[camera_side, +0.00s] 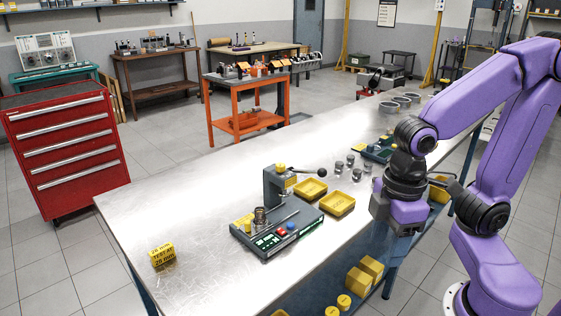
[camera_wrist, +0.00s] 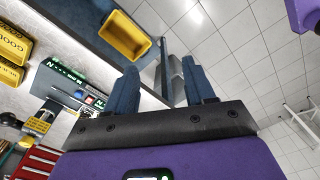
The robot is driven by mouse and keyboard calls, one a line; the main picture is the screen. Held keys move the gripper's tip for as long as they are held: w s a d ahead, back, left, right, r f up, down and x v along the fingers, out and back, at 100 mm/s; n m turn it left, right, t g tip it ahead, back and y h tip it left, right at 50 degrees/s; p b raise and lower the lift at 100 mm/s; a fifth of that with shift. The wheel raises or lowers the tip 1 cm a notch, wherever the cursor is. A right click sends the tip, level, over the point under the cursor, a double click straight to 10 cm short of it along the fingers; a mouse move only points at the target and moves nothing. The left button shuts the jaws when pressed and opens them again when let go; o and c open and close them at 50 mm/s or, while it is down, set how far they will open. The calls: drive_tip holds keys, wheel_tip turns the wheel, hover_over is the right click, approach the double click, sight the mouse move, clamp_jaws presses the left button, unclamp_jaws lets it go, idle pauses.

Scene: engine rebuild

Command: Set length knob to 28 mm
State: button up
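The test fixture (camera_side: 277,228) stands on the steel bench with a grey upright, a black-knobbed lever, a small green display (camera_side: 266,242) and red and blue round controls (camera_side: 287,229). It also shows at the left of the wrist view (camera_wrist: 66,84). I cannot tell which control is the length knob, and the display digits are too small to read. A yellow block (camera_side: 162,256) reading "TEST AT 28 mm" sits at the bench's left end. My gripper (camera_wrist: 162,88) is open and empty, to the right of the fixture and apart from it, near the bench's front edge.
Two yellow trays (camera_side: 338,204) lie right of the fixture, with several small metal cylinders (camera_side: 352,164) behind them. A second green device (camera_side: 379,150) stands farther back. Yellow containers (camera_side: 365,275) are on the lower shelf. The bench left of the fixture is mostly clear.

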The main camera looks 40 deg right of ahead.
drive_tip(key=w+a+r+m, duration=0.2)
drive_tip(key=w+r, duration=0.1)
drive_tip(key=w, duration=0.3)
drive_tip(key=w+a+r+m, duration=0.2)
drive_tip(key=w+r, duration=0.1)
drive_tip(key=w, duration=0.3)
wheel_tip(320, 180, up, 11)
drive_tip(key=m, duration=1.2)
hover_over(280, 164)
wheel_tip(280, 164, down, 17)
drive_tip(key=shift+f, duration=0.15)
clamp_jaws()
